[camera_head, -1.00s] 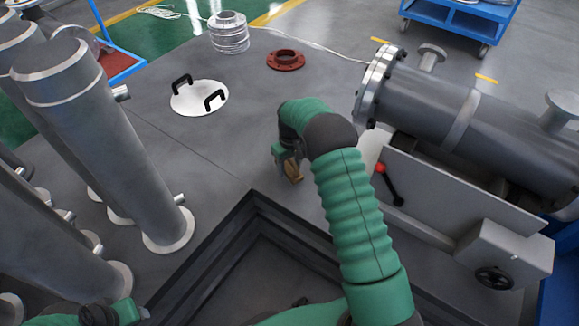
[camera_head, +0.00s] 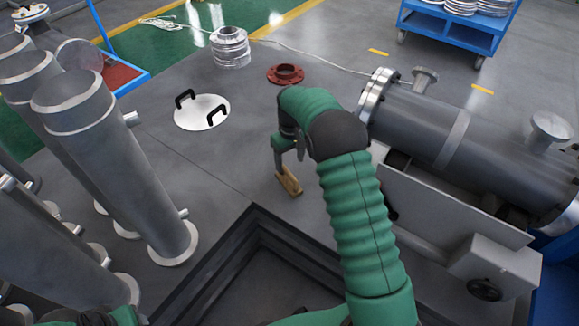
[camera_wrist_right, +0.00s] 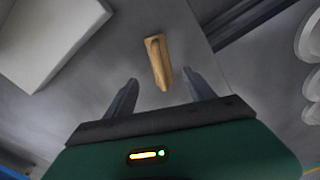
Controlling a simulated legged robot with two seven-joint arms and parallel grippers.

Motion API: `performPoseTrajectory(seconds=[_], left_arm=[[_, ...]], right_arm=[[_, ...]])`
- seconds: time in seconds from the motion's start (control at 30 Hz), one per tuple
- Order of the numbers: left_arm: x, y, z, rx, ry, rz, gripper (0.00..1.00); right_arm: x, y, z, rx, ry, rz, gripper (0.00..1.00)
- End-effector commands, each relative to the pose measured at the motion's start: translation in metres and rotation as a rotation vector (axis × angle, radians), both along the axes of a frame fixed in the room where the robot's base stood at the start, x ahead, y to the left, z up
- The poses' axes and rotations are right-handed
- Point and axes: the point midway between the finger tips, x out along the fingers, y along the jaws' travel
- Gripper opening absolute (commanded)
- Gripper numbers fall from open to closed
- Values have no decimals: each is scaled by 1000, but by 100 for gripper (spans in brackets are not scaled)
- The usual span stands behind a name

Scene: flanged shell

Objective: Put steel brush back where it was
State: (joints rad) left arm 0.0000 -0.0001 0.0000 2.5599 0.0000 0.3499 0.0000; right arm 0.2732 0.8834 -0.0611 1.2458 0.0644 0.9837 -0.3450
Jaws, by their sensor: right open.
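The steel brush (camera_head: 289,182), showing as a tan wooden piece, lies on the grey floor near the corner of the dark rectangular opening. In the right wrist view the brush (camera_wrist_right: 158,62) lies ahead of and between the two fingers, apart from both. My right gripper (camera_head: 289,155) is just above the brush, pointing down; in the right wrist view the gripper (camera_wrist_right: 162,92) is open and empty. The brush's bristles cannot be made out. Part of my left arm shows at the bottom left of the head view; its fingers cannot be made out.
A grey flanged shell (camera_head: 480,145) on a white stand (camera_head: 450,215) is at the right. Tall grey pipes (camera_head: 110,165) stand at the left. A white disc with black handles (camera_head: 202,112) and a red flange (camera_head: 286,75) lie behind. The sunken opening (camera_head: 262,275) is in front.

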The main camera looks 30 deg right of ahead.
Motion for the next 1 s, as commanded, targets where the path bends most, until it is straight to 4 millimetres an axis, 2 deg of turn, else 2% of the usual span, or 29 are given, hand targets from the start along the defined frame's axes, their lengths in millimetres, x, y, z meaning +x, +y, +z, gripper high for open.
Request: performPoseTrajectory(seconds=[0.07, 0.13, 0.23, 0.37, 0.4, 0.5, 0.6, 0.73, 1.0], left_arm=[[0, 0, 2, 0, 0, 0, 45], [0, 0, 2, 0, 0, 0, 45], [0, 0, 1, 0, 1, 0, 45], [0, 0, 1, 0, 0, 0, 45], [0, 0, 1, 0, 0, 0, 45], [0, 0, 1, 0, 0, 0, 45], [0, 0, 1, 0, 0, 0, 45], [0, 0, 1, 0, 0, 0, 45], [0, 0, 1, 0, 0, 0, 45]], right_arm=[[-2, 4, 8, -1, -4, 0, 63], [-10, 17, 16, -3, -16, -1, 63], [-39, 54, 33, -7, -52, -5, 63], [-105, 109, 50, -10, -117, -5, 63], [-129, 124, 52, -9, -134, -4, 63], [-183, 150, 51, -3, -173, 0, 63], [-219, 162, 47, 1, -195, 3, 63], [-235, 166, 43, 4, -204, 2, 63], [-235, 166, 43, 3, -202, 1, 63]])
